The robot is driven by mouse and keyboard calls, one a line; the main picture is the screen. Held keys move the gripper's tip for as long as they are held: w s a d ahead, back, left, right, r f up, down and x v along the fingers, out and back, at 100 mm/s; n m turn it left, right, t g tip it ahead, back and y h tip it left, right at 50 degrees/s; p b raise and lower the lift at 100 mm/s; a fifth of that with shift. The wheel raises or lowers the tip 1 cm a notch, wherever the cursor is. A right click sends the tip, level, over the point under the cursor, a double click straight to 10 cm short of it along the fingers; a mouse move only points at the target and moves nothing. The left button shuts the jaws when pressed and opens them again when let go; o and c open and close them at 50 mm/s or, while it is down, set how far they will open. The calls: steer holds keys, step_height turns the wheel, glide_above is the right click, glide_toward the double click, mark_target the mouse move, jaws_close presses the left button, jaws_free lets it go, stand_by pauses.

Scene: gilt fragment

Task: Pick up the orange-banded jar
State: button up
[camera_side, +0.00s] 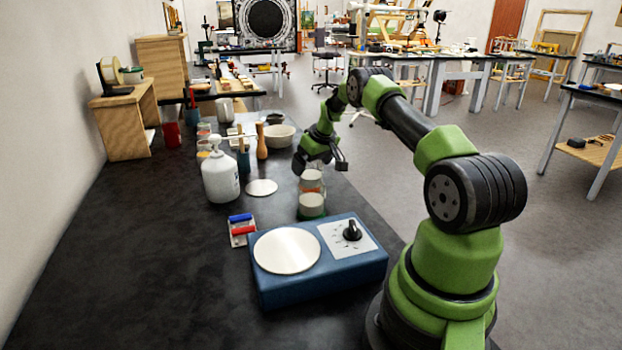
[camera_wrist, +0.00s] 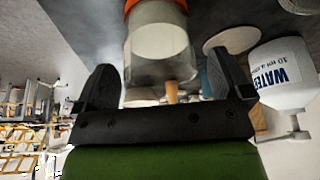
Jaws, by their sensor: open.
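The orange-banded jar (camera_side: 312,184) is a clear glass jar with pale contents, standing on the dark bench just behind a similar jar with a green band (camera_side: 311,205). In the wrist view the orange-banded jar (camera_wrist: 160,35) is large at the top centre, its orange band cut by the frame edge. My gripper (camera_side: 318,166) is at the top of the jar in the side view. In the wrist view its two dark fingers are spread, with the jar's glass showing between and beyond them. I cannot tell whether they touch it.
A white water bottle (camera_side: 220,176) stands left of the jars and shows at right in the wrist view (camera_wrist: 283,75). A blue hotplate (camera_side: 320,262) is in front. A white disc (camera_side: 261,187), a wooden pestle (camera_side: 262,142) and a bowl (camera_side: 279,135) lie behind. Bench at front left is clear.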

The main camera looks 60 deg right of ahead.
steer(key=shift+x, duration=0.8)
steer(key=c, duration=1.1)
